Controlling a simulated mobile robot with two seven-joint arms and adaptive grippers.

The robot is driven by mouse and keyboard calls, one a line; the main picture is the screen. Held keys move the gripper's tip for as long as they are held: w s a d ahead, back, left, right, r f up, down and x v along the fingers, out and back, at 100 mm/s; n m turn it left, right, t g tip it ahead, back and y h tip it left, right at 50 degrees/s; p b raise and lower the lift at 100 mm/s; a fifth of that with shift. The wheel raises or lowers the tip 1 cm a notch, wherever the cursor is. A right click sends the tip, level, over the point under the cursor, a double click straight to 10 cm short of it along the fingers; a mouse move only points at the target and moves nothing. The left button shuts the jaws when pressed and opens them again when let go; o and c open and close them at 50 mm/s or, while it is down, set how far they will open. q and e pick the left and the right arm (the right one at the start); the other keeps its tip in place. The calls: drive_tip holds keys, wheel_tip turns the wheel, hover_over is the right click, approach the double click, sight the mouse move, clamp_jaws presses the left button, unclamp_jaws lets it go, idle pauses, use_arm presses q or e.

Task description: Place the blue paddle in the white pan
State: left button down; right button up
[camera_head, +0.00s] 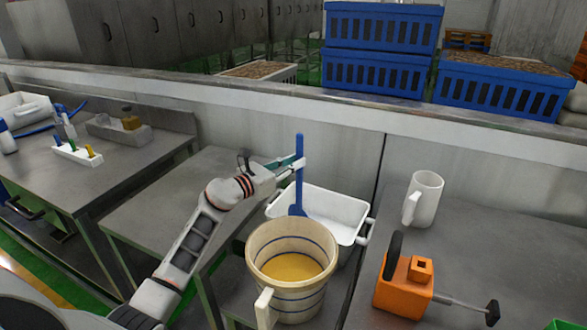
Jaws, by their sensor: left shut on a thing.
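The blue paddle (299,170) stands nearly upright in the middle of the head view, its handle up and its wider end down. My left gripper (297,162) is shut on its handle. The paddle's lower end is at the white pan (347,213), over its left part in the picture. I cannot tell whether it touches the pan's floor. The white pan is a rectangular tub behind a cream bucket, which hides part of its front. My right gripper is not in view.
The cream bucket (291,240) with yellow contents stands in front of the pan. An orange tool (404,285) and a white jug (426,198) are on the right table. A bare metal table (165,212) lies to the left. Blue crates (375,70) stand behind the low wall.

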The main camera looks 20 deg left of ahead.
use_arm(q)
drive_tip(key=shift+f, duration=0.45)
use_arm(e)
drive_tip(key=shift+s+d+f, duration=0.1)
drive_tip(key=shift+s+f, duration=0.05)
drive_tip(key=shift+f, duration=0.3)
use_arm(q)
drive_tip(key=shift+f, duration=0.2)
drive_tip(key=c, duration=1.9)
unclamp_jaws()
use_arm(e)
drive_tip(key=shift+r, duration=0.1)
use_arm(q)
drive_tip(key=v, duration=1.2)
drive_tip(key=shift+r, duration=0.2)
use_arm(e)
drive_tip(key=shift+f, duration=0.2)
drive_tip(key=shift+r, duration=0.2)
